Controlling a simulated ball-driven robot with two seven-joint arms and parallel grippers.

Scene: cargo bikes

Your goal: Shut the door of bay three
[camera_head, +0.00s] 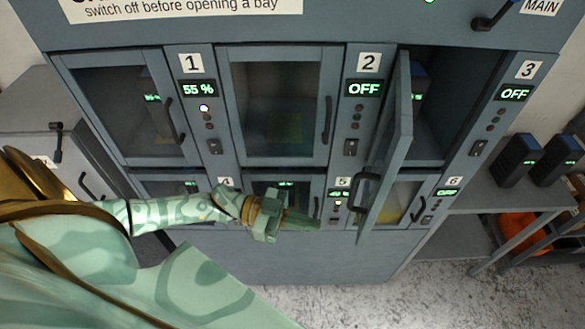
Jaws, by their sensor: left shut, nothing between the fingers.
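The bay three door (392,140) stands open. It is hinged at the left side of its bay and swings out towards me, seen nearly edge-on, with a dark handle (365,190) near its lower outer edge. The opening of bay three (450,105) is exposed, and a dark unit with a green light shows partly behind the door. The label 3 (529,69) and an OFF display are to the right of the opening. My left gripper (312,223) is shut and empty, to the left of the door's lower edge, with a visible gap in the picture. My right gripper is out of view.
The closed bay one door (125,115) and bay two door (280,105) are to the left, with smaller bays below. A main switch lever (494,15) is at the top right. Dark battery units (517,158) stand on a side shelf. Floor is visible below the cabinet.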

